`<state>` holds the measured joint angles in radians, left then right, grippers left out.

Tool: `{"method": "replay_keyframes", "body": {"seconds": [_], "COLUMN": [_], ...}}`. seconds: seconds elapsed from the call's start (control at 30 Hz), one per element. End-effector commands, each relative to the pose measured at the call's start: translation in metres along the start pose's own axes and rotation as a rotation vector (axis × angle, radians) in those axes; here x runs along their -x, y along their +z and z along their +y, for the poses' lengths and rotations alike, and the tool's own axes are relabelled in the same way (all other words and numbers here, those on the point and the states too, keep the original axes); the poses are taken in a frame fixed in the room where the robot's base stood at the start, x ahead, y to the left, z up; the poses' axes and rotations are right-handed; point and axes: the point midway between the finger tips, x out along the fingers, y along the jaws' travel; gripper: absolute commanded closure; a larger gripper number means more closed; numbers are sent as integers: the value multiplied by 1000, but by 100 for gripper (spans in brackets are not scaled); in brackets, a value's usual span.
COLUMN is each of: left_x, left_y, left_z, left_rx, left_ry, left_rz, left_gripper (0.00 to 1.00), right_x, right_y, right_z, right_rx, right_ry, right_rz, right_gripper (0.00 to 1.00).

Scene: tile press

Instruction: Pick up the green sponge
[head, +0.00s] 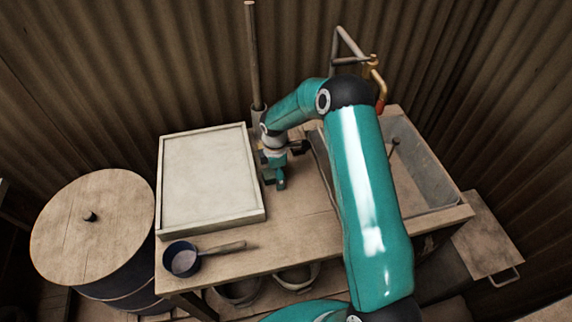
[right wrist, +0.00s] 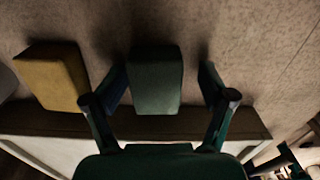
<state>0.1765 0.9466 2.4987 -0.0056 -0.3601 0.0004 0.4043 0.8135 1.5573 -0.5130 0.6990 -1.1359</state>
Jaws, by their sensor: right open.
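The green sponge (right wrist: 157,78) is a dark green block in the right wrist view. It lies on the wooden surface between the two fingers of my right gripper (right wrist: 163,84). The fingers are open, with a gap on each side of the sponge. In the head view my right gripper (head: 278,172) is low over the table, beside the right edge of the pale framed board. There I cannot clearly tell the sponge from the teal gripper. My left gripper is not in view.
A yellow sponge (right wrist: 50,76) lies left of the green one in the right wrist view. The pale framed board (head: 262,214) lies close by on the wooden table (head: 290,235). A sink (head: 428,174) is at right, a lidded barrel (head: 112,222) at left.

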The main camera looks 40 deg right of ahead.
Motion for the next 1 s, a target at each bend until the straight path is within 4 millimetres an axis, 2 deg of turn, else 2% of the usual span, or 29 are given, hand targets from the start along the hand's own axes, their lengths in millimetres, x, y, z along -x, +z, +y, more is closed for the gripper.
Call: {"method": "replay_keyframes", "body": {"seconds": [0.07, 0.3, 0.4, 0.77, 1.0], "left_x": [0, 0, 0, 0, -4], "left_y": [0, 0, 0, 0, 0], "left_z": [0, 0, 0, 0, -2], "left_rx": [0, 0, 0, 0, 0], "left_ry": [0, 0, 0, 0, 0], "left_rz": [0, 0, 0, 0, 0], "left_gripper": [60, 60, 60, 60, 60], "right_x": [1, 2, 1, 3, 21], "right_y": [0, -1, -1, -2, -2], "right_z": [1, 1, 1, 1, 3], "right_rx": [1, 2, 3, 4, 3], "right_ry": [2, 2, 2, 2, 6], "right_rz": [0, 0, 0, 0, 0], "right_gripper": [20, 60, 72, 73, 73]}}
